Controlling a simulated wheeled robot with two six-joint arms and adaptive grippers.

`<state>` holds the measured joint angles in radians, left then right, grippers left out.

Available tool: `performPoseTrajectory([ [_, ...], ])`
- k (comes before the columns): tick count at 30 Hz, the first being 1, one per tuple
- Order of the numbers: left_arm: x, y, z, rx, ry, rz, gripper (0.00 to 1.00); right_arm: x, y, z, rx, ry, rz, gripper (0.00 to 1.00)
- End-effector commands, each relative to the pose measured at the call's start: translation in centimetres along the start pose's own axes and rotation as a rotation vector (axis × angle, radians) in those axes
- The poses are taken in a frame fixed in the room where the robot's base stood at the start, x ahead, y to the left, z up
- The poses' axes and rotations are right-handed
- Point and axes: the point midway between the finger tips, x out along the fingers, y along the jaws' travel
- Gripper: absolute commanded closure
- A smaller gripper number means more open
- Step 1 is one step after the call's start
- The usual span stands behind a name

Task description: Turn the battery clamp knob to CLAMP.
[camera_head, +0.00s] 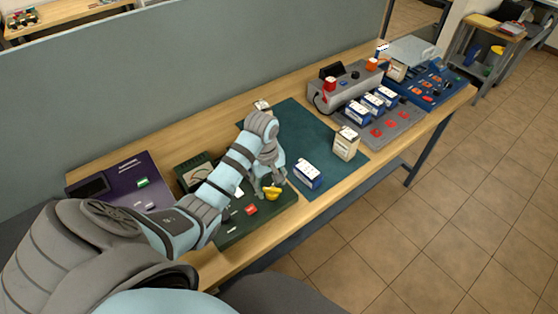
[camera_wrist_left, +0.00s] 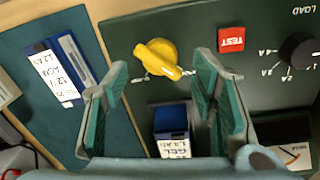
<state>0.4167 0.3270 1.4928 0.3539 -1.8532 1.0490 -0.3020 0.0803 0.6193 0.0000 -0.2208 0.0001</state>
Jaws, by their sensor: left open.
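The yellow clamp knob (camera_head: 271,193) sits on the dark green tester panel (camera_head: 232,232). In the left wrist view the knob (camera_wrist_left: 157,52) is near the top, its pointer toward the lower right; the small white marks beside it are too small to read. My left gripper (camera_head: 266,183) is open over the panel at the knob. In the wrist view its two fingers (camera_wrist_left: 160,75) stand on either side of the knob, apart from it. A blue-topped battery (camera_wrist_left: 172,122) with a white label shows between the fingers, below the knob. My right gripper is not in view.
A red TEST button (camera_wrist_left: 231,39) and a black LOAD dial (camera_wrist_left: 298,50) are on the same panel. A teal mat (camera_head: 309,143) holds a blue-and-white battery (camera_head: 307,174) and a cream battery (camera_head: 346,143). A purple device (camera_head: 122,181) stands at the left.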

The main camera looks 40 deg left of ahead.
Motion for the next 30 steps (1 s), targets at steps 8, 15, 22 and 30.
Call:
performPoseTrajectory([
  [8, 2.5, -0.8, -0.3, -0.015, 0.001, -0.001, 0.48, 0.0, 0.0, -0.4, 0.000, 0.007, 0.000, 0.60],
  [15, 3.0, -1.0, -0.3, -0.018, 0.002, 0.000, 0.48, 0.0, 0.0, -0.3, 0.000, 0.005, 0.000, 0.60],
  [22, 3.0, -1.0, -0.3, -0.017, 0.001, 0.000, 0.70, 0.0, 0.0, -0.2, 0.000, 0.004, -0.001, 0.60],
  [30, 2.9, -0.8, -0.2, -0.014, 0.000, 0.002, 0.92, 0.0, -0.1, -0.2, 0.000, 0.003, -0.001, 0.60],
])
